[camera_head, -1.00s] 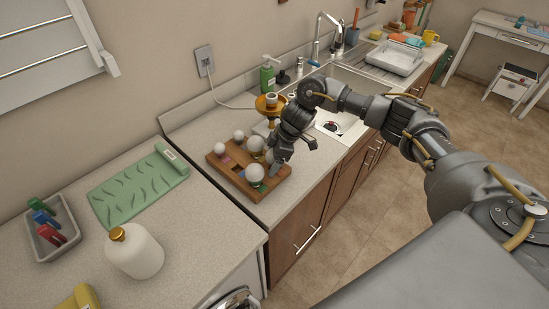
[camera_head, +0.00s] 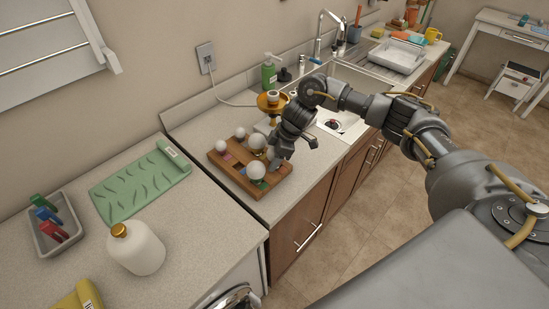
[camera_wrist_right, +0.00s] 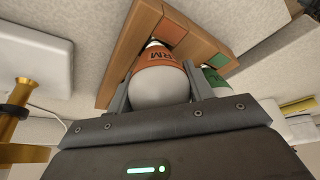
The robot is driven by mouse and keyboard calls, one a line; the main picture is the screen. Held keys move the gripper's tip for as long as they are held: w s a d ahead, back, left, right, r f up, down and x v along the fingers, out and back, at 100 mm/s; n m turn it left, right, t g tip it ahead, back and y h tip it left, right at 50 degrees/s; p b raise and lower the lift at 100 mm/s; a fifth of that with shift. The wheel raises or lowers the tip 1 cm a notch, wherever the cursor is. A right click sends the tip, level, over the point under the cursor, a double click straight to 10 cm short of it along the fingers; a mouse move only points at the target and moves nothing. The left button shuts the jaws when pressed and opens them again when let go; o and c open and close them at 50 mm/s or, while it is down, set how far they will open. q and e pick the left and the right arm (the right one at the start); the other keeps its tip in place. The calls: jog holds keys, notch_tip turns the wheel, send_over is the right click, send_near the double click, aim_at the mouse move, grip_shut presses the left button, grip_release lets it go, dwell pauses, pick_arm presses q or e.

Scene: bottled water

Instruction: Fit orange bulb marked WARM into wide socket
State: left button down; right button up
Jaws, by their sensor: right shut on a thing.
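My right gripper (camera_head: 273,166) reaches down at the right side of the wooden bulb tray (camera_head: 218,161). In the right wrist view its two fingers (camera_wrist_right: 158,92) are shut on a white bulb with an orange band (camera_wrist_right: 172,68); the letters "RM" show on the band. The gripper hides this bulb in the head view. Its lower end is over or in the tray; I cannot tell whether it is lifted clear. My left gripper is not in view.
Other white bulbs (camera_head: 256,170) stand in the tray, and a green-banded bulb (camera_wrist_right: 216,80) is close beside the right finger. A soap bottle (camera_head: 268,75) and the sink lie behind. A white jug (camera_head: 137,250) stands at the front left.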

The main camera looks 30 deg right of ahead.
jog(key=shift+r+b, duration=0.5)
jog(key=shift+r, duration=0.1)
jog(key=shift+w+r+b, duration=0.1)
jog(key=shift+r+b, duration=0.35)
jog(key=shift+r, duration=0.15)
jog(key=s+d+r+b, duration=0.2)
jog(key=s+d+r, duration=0.2)
jog(key=s+r, duration=0.6)
jog(key=s, duration=0.3)
jog(key=shift+s+r, duration=0.15)
jog(key=shift+s, duration=0.2)
